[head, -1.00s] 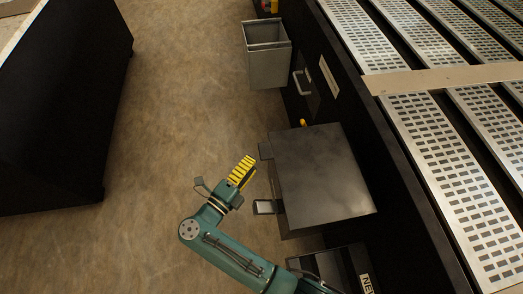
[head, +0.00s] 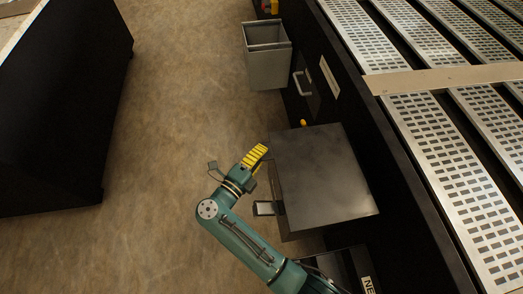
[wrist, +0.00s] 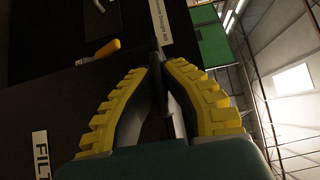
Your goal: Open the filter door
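My gripper (head: 262,151) has yellow ribbed fingers and is at the left edge of a grey metal box (head: 325,180), near its upper left corner. In the wrist view, the fingertips of my gripper (wrist: 163,64) are close together with a thin grey-dark plate edge between them; whether they press on it is unclear. A dark panel (wrist: 50,105) fills the left of that view and carries a white label (wrist: 41,155) reading "FILT", cut off. A yellow handle (wrist: 99,53) sticks out above it. I cannot tell which surface is the door leaf.
A small bracket (head: 265,208) projects from the box's left side. A grey bin (head: 267,65) and a pale handle (head: 302,83) are along the dark machine side further up. A black cabinet (head: 65,100) stands at left. The brown floor (head: 170,130) between is clear.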

